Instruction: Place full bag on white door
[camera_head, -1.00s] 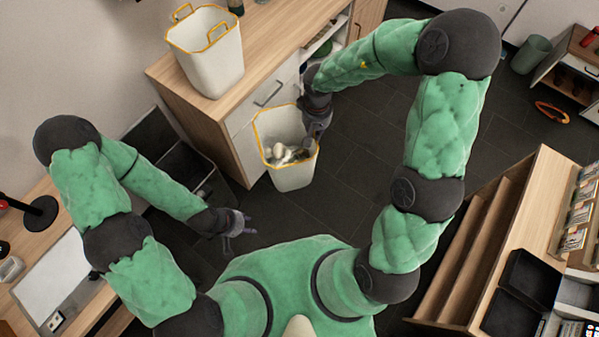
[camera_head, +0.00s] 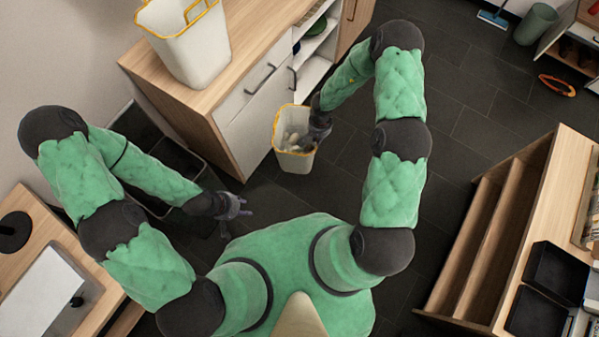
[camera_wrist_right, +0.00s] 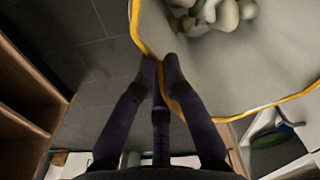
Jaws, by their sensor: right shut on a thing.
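The full bag is a white, open-topped bag with a yellow rim (camera_head: 297,160), with several pale items inside. My right gripper (camera_head: 318,128) is shut on its rim at the right side and holds it up in front of the cabinet. In the right wrist view the fingers (camera_wrist_right: 162,80) pinch the yellow-edged wall of the bag (camera_wrist_right: 235,75). The white door (camera_head: 254,120) is a front of the wooden cabinet, with dark handles, left of and behind the bag. My left gripper (camera_head: 232,206) is empty with fingers spread, near the dark bins.
Another white bag with a yellow rim (camera_head: 190,50) stands on the wooden cabinet top (camera_head: 252,22). Dark open bins (camera_head: 160,150) stand at the left. A wooden shelf unit (camera_head: 490,235) is at the right. Dark tiled floor is clear between.

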